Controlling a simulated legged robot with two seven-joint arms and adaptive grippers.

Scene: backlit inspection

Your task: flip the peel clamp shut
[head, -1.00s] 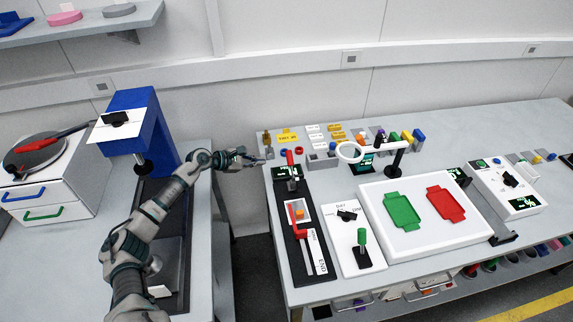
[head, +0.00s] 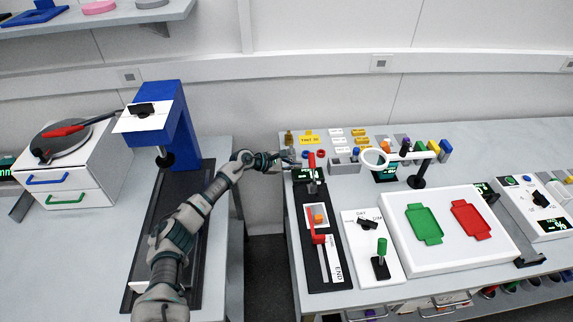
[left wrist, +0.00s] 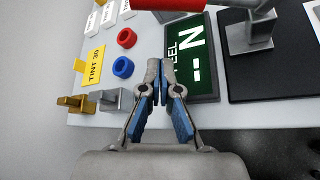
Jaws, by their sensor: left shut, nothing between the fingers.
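The peel rig (head: 341,276) is a long black base at the left end of the right bench. A red handle (head: 311,160) stands upright at its far end, apparently the clamp lever. In the left wrist view part of the red handle (left wrist: 175,4) crosses the top edge, near a grey bracket (left wrist: 248,35). The dark "PEEL" display (left wrist: 196,60) is beside the base. My left gripper (left wrist: 160,65) is shut and empty over the display's edge, apart from the handle. In the head view the left gripper (head: 289,160) is just left of the handle. My right gripper is out of view.
A blue ring (left wrist: 122,67), a red ring (left wrist: 127,37) and brass and grey blocks lie close to the gripper. A white magnifier ring (head: 375,158) stands to the right. A blue press frame (head: 170,120) stands on the left bench. A gap separates the benches.

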